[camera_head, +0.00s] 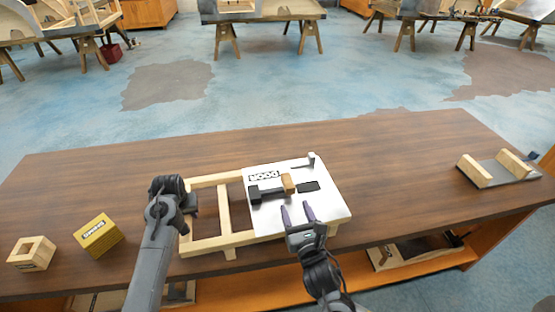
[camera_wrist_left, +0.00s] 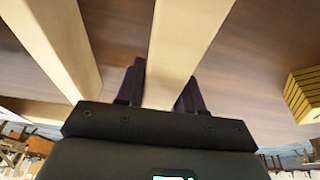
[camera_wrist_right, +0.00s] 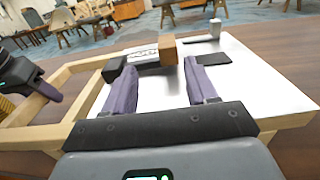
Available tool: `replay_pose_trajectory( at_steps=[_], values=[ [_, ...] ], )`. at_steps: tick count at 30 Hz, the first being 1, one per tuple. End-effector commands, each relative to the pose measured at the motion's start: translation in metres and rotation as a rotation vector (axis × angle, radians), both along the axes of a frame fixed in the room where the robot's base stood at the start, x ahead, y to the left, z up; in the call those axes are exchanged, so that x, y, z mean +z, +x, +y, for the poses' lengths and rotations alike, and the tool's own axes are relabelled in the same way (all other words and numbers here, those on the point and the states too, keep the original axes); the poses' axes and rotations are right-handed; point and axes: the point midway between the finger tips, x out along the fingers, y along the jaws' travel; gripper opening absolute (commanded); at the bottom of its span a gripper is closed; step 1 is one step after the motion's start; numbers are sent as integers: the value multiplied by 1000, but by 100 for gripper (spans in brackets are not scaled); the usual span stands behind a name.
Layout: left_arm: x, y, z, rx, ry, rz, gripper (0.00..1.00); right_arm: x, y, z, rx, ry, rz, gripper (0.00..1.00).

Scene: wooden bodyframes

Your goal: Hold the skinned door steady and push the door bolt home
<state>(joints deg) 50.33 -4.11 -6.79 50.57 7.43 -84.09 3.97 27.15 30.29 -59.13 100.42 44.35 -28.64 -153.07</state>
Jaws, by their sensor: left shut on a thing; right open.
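The skinned door is a wooden frame (camera_head: 221,241) with a white panel (camera_head: 325,205) marked "DOOR" on its right part, lying on the table. The door bolt (camera_head: 267,192) is a dark bar with a brown wooden block (camera_head: 289,184) at its right end, beside a dark plate (camera_head: 309,186). My left gripper (camera_head: 186,203) is shut on the frame's left end; the left wrist view shows a wooden rail (camera_wrist_left: 178,50) between its fingers. My right gripper (camera_head: 298,214) is open above the panel, in front of the bolt, fingers apart and empty in the right wrist view (camera_wrist_right: 158,85).
A yellow labelled block (camera_head: 98,236) and a small hollow wooden box (camera_head: 32,254) stand at the table's left. A grey holder with wooden rails (camera_head: 498,170) sits at the far right. A small upright post (camera_head: 311,160) stands on the panel's back edge. The table behind the door is clear.

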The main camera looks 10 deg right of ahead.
Motion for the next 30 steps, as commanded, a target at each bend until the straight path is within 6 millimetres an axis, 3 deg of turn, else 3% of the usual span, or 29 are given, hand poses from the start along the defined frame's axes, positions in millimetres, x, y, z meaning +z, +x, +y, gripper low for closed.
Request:
replay_pose_trajectory(
  at_steps=[2, 3, 8, 20, 30],
  values=[
    [1, 0, -1, -1, -1, -1, 0, 0, 0, 0, 0, 0, 0, 57],
    [1, 0, -1, -1, -1, -1, 41, 0, 0, 0, 0, 0, 0, 57],
    [0, 0, -1, 0, -1, -1, 66, 0, 0, 0, 0, 0, 0, 57],
    [5, -1, 0, 1, 0, -1, 66, 0, 0, 0, 0, 0, 0, 57],
    [53, -15, -1, 1, 0, -6, 66, 0, 0, 0, 0, 0, 0, 57]
  ],
)
